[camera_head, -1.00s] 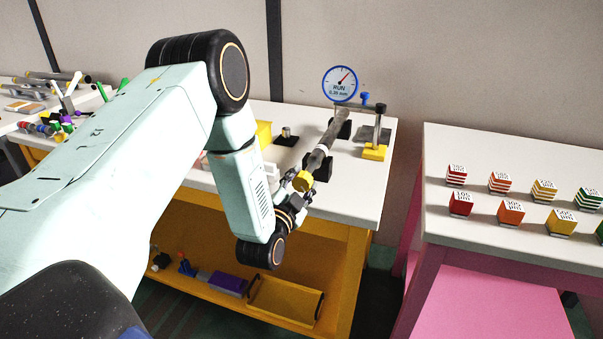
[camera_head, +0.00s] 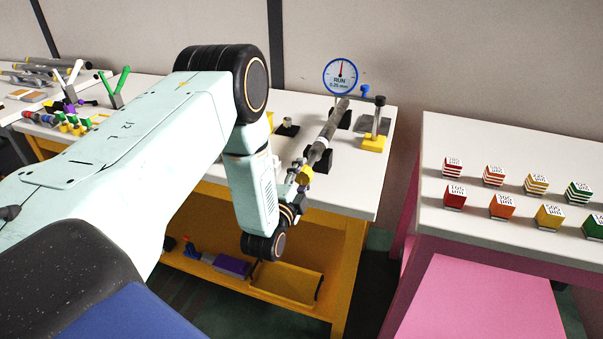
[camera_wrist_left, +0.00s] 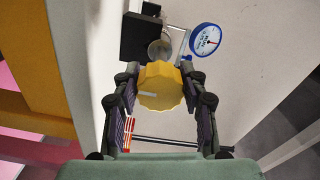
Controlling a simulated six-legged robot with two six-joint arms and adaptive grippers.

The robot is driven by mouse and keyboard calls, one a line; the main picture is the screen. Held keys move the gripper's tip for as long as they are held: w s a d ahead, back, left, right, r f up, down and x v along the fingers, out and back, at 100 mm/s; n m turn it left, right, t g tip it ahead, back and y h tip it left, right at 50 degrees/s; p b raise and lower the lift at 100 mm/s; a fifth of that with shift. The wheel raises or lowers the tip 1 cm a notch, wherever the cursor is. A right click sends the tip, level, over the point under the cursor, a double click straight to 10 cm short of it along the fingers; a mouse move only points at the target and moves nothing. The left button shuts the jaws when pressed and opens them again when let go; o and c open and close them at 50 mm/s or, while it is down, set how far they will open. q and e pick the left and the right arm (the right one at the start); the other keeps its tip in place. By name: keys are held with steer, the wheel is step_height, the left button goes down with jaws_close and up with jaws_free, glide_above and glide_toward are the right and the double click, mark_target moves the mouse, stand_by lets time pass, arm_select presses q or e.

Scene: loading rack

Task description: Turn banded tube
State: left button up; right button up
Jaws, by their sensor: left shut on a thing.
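The grey tube (camera_head: 333,120) lies on black supports on the white bench, with darker and lighter stretches along it. A yellow faceted knob (camera_head: 306,175) is at its near end. My left gripper (camera_head: 300,182) is shut on this knob. In the left wrist view the yellow knob (camera_wrist_left: 160,86) sits between the two fingers, with a pale line on its face; the tube behind it is mostly hidden. A round dial gauge (camera_head: 341,75) with a blue rim reads RUN and about 0.25 mm, its needle near upright. My right gripper is not in view.
A yellow-based stand (camera_head: 373,144) is right of the tube. A black support (camera_wrist_left: 146,38) is close beyond the fingers in the wrist view. Several coloured labelled blocks (camera_head: 501,206) stand on the right table (camera_head: 480,145). A yellow tray (camera_head: 287,287) lies on the lower shelf.

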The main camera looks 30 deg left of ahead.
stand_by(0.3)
arm_select(q)
steer(key=o, duration=1.2)
steer(key=shift+c, duration=0.2)
steer(key=v, duration=1.2)
